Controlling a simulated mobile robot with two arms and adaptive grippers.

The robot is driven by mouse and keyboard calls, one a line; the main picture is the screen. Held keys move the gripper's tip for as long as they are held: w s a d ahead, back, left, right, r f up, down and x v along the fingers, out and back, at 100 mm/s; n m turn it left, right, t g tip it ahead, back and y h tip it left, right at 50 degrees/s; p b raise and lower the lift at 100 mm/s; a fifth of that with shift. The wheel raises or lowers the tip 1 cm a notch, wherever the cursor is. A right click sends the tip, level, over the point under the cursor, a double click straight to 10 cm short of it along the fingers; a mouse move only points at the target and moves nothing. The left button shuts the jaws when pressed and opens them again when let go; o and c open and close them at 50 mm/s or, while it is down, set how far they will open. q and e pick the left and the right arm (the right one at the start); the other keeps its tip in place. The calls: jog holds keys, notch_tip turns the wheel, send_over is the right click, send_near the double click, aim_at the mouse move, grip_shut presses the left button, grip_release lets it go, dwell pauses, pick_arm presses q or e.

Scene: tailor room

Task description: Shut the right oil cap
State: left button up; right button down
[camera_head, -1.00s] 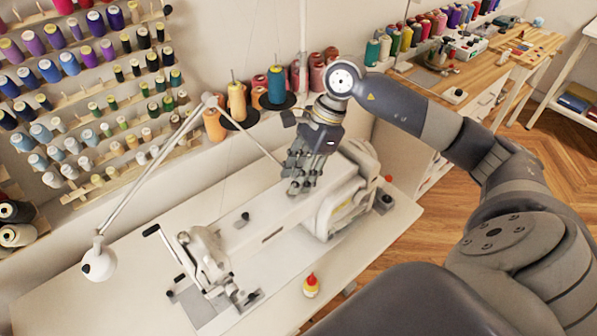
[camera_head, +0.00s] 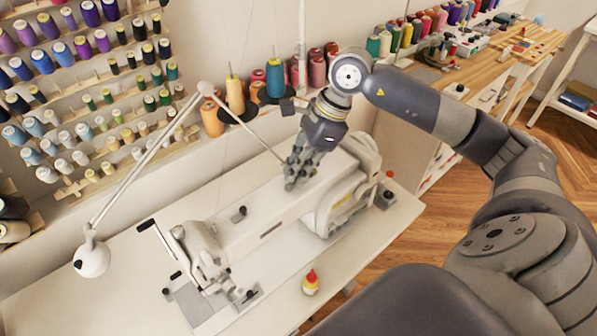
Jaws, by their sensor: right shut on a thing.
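A white sewing machine (camera_head: 270,212) stands on the white table. A small black cap (camera_head: 239,213) sits on the left part of its top. My right gripper (camera_head: 290,183) points down onto the right part of the machine's top, with its fingers closed together. Its fingers hide the right oil cap there, so I cannot see whether the cap is open or shut. My left gripper is out of view.
A small bottle with a red tip (camera_head: 311,283) stands at the table's front edge. A white lamp (camera_head: 92,257) with a thin arm stands at the left. Thread cones (camera_head: 235,95) stand behind the machine. The white table (camera_head: 110,300) is bare at front left.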

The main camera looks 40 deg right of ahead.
jog(key=shift+s+a+f+m+t+h+b, duration=0.1)
jog(key=shift+m+t+b, duration=0.05)
jog(key=shift+m+b, duration=0.3)
jog(key=shift+s+r+m+t+h+b, duration=0.1)
jog(key=shift+m+t+b, duration=0.1)
jog(key=shift+m+b, duration=0.3)
jog(key=shift+a+f+m+t+h+b, duration=0.15)
jog(key=shift+m+b, duration=0.15)
jog(key=shift+m, duration=0.25)
jog(key=c, duration=1.8)
grip_release()
jog(key=shift+d, duration=0.15)
jog(key=shift+o, duration=0.8)
jog(key=shift+w, duration=0.15)
jog(key=shift+r, duration=0.3)
jog(key=v, duration=1.1)
jog(key=shift+r, duration=0.25)
